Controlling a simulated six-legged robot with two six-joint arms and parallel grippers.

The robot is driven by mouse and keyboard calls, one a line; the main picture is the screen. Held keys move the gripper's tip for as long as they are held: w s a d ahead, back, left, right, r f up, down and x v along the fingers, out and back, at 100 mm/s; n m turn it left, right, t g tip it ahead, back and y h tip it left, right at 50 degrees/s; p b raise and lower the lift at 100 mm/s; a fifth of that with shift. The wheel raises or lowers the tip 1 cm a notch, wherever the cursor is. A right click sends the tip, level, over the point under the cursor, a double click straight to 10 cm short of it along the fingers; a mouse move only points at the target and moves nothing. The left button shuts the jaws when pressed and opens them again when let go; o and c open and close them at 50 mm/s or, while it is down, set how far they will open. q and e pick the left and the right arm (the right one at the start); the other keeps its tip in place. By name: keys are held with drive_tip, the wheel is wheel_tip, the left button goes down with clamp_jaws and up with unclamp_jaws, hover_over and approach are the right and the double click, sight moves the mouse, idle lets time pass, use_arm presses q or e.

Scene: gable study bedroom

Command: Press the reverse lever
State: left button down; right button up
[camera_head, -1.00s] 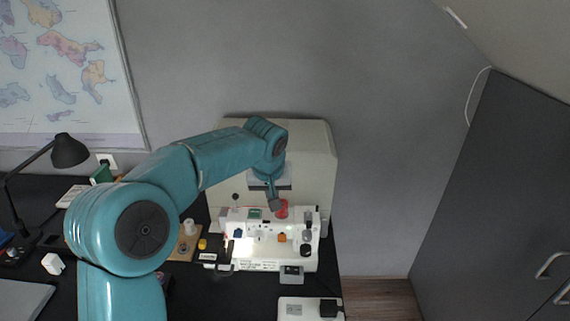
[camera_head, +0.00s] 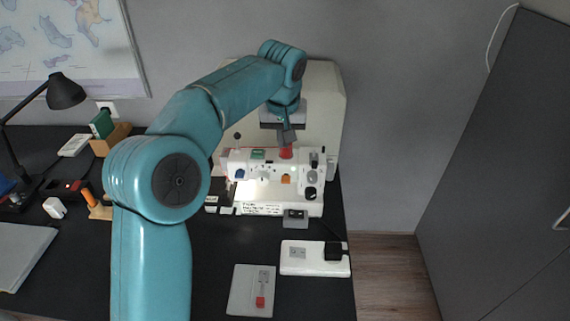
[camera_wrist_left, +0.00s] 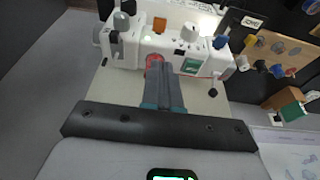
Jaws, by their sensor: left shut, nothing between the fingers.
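A white sewing machine (camera_head: 242,188) stands on the black desk, with its case behind it. Its front carries small coloured parts: an orange piece (camera_head: 286,179), a green piece (camera_head: 258,154) and a dark round knob (camera_head: 311,193). I cannot tell for sure which part is the reverse lever. My left gripper (camera_head: 288,138) is shut and empty, pointing down just above or behind the red spool (camera_head: 286,153) on top. In the left wrist view my left gripper (camera_wrist_left: 163,85) overlaps the red spool (camera_wrist_left: 153,63); contact cannot be told. My right gripper is out of view.
A white power strip (camera_head: 300,257) and a grey foot pedal (camera_head: 251,290) lie in front of the machine. A black lamp (camera_head: 66,91) and small boxes stand at the left. The pale case (camera_head: 334,110) stands close behind my gripper.

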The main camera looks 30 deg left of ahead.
sight(286, 178)
use_arm(q)
drive_tip(key=x, duration=0.8)
drive_tip(key=s+d+x, duration=0.1)
drive_tip(key=x, duration=0.3)
drive_tip(key=shift+w+f+b, duration=0.15)
drive_tip(key=shift+f+b, duration=0.25)
drive_tip(key=shift+f, duration=0.15)
drive_tip(key=shift+a+f, duration=0.15)
drive_tip(key=shift+f, duration=0.1)
drive_tip(key=shift+r, duration=0.1)
